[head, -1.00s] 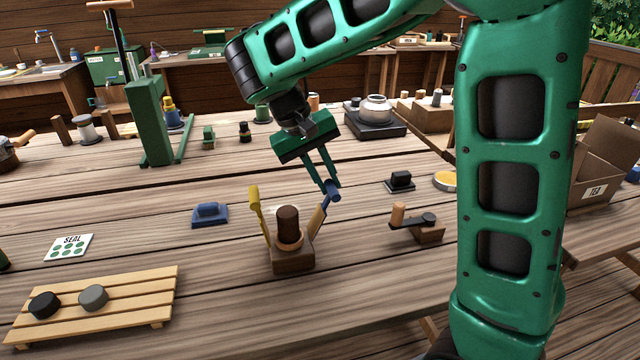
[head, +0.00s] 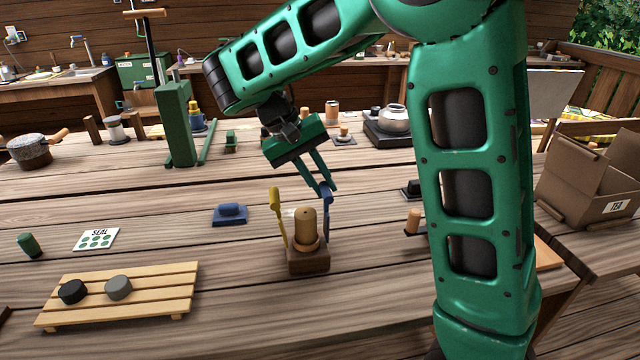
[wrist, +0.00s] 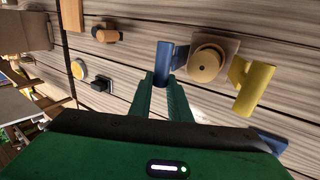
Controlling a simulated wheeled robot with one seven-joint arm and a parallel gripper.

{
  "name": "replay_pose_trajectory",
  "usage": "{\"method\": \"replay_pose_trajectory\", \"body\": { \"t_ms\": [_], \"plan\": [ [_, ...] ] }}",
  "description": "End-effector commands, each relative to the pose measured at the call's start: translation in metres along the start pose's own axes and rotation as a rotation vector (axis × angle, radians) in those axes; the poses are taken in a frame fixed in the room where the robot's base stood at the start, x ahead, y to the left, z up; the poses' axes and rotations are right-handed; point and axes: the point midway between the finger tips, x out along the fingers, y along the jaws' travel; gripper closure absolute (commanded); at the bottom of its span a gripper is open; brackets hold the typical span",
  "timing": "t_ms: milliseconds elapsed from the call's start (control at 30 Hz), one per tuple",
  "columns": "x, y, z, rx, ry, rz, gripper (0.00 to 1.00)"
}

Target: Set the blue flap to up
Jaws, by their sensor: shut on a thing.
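A small wooden block (head: 308,262) stands on the table with a round tan peg (head: 306,228) in its middle. The blue flap (head: 326,212) rises from its right side and looks nearly upright. The yellow flap (head: 280,222) rises from its left side, also nearly upright. My gripper (head: 327,188) reaches down from above and is shut on the top end of the blue flap. In the wrist view the blue flap (wrist: 171,56) meets my fingertips (wrist: 161,78), beside the round peg (wrist: 207,62); the yellow flap (wrist: 252,84) is to the right.
A blue-handled block (head: 231,213) lies left of the wooden block. A slatted rack (head: 150,285) with two dark discs is at front left. A wooden-knobbed lever (head: 413,222) stands at right, partly behind my arm. A cardboard box (head: 590,185) is far right.

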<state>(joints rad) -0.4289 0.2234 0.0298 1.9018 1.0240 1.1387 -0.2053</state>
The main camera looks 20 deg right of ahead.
Motion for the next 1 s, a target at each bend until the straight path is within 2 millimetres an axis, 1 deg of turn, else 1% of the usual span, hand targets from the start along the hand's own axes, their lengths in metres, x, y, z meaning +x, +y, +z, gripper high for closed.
{"method": "replay_pose_trajectory", "body": {
  "t_ms": [33, 433, 467, 500, 533, 1000],
  "plan": [
    [-0.0067, -0.0115, -0.0004, -0.026, 0.014, -0.014, 1.00],
    [-0.0079, -0.0125, -0.0011, -0.026, 0.016, -0.016, 1.00],
    [-0.0079, -0.0123, -0.0012, -0.025, 0.017, -0.016, 0.76],
    [-0.0078, -0.0120, -0.0013, -0.025, 0.016, -0.016, 0.67],
    [-0.0077, -0.0117, -0.0013, -0.024, 0.016, -0.015, 0.64],
    [-0.0043, -0.0065, -0.0007, -0.014, 0.009, -0.010, 0.64]
  ]
}}
